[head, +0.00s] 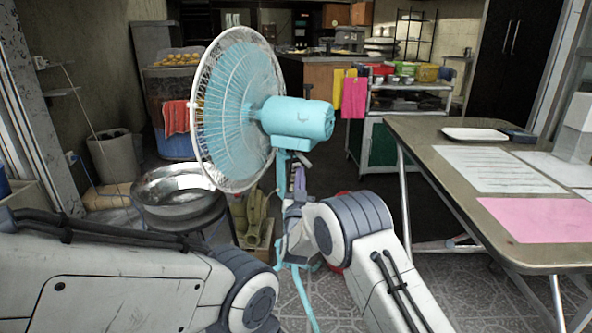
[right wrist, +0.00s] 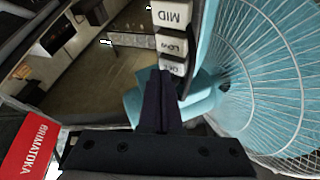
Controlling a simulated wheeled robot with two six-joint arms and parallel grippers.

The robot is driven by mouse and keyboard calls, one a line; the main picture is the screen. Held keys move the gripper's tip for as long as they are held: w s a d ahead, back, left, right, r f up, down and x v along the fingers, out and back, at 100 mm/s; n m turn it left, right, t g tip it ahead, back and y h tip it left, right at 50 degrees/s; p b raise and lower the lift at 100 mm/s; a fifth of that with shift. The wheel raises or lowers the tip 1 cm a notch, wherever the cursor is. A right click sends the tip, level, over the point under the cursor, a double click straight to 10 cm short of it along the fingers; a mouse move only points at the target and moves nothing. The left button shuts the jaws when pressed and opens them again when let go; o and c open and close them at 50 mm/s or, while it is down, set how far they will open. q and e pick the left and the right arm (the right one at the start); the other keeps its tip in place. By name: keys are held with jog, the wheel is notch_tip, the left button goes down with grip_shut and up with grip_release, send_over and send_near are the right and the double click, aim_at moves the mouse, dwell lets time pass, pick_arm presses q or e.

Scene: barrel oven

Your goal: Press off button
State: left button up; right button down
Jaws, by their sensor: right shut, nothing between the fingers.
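A turquoise fan (head: 238,110) with a round wire cage stands in the middle of the head view, its cage also at the right of the right wrist view (right wrist: 265,70). White buttons show in the right wrist view, marked MID (right wrist: 174,13) and LOW (right wrist: 174,43), with the OFF button (right wrist: 173,66) below them. My right gripper (right wrist: 162,75) is shut and empty, its fingertips right at the OFF button and partly covering it. I cannot tell whether they touch or push it in. In the head view the right gripper (head: 298,180) is small beside the fan's post. My left gripper is out of view.
A table (head: 440,150) with papers stands at the right. A metal bowl (head: 180,188) on a stand is left of the fan. A shelf cart (head: 405,100) is behind. Patterned floor (head: 385,300) shows in front.

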jog(key=shift+w+a, duration=0.2)
jog(key=shift+w, duration=0.15)
dwell(0.5)
jog(key=shift+s, duration=0.15)
jog(key=shift+s+d, duration=0.4)
jog(key=shift+s, duration=0.2)
jog(key=shift+s+d, duration=0.4)
jog(key=shift+s, duration=0.35)
jog(key=shift+s+d, duration=0.4)
jog(key=shift+s, duration=0.3)
jog(key=shift+s+d, duration=0.4)
jog(key=shift+s, duration=0.35)
